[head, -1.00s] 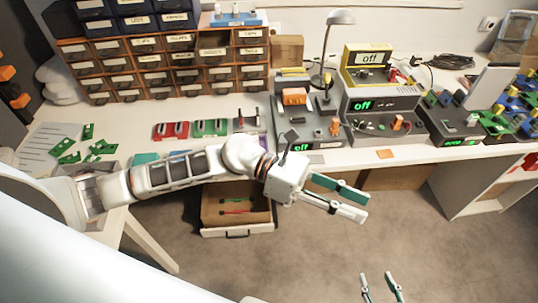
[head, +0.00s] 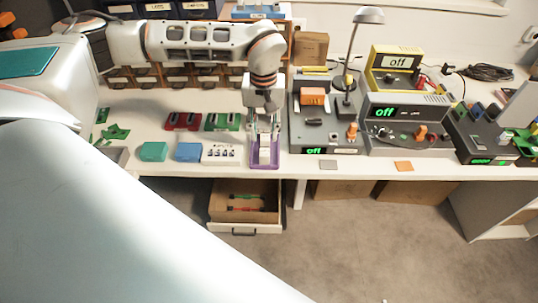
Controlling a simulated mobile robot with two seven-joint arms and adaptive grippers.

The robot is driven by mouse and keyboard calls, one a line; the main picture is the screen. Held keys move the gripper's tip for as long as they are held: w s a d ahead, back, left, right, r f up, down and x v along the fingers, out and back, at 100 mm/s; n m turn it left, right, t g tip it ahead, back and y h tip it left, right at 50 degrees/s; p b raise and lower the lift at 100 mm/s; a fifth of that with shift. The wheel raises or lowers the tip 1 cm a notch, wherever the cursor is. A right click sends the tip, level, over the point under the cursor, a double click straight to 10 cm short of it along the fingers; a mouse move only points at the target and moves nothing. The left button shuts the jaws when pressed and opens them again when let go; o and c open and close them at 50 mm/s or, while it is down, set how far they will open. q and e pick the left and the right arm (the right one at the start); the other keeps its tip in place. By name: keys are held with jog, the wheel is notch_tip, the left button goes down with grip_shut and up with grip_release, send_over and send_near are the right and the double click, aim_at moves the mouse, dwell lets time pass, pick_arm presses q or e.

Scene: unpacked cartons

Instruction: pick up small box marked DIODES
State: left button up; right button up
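My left gripper (head: 264,135) points down over a purple piece (head: 264,162) near the front edge of the bench. Its fingers overlap the piece from this angle, and I cannot tell whether they are open, shut or touching it. Small boxes stand to the left: a teal one (head: 152,151), a blue one (head: 188,152) and a white one with dark marks (head: 221,153). I cannot read the word DIODES on any of them. My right gripper is not in view.
Red (head: 183,121) and green (head: 222,121) trays lie behind the boxes. Grey instruments (head: 325,135) with green displays and a lamp (head: 368,15) stand to the right. An open drawer (head: 245,228) juts out below the bench (head: 125,125). My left arm covers much of the drawer cabinet.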

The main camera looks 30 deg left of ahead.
aim_at(264, 149)
pick_arm(q)
jog(key=f, duration=0.7)
jog(key=shift+s+d+f, duration=0.1)
jog(key=shift+s+d, duration=0.05)
jog(key=shift+s, duration=0.1)
grip_shut()
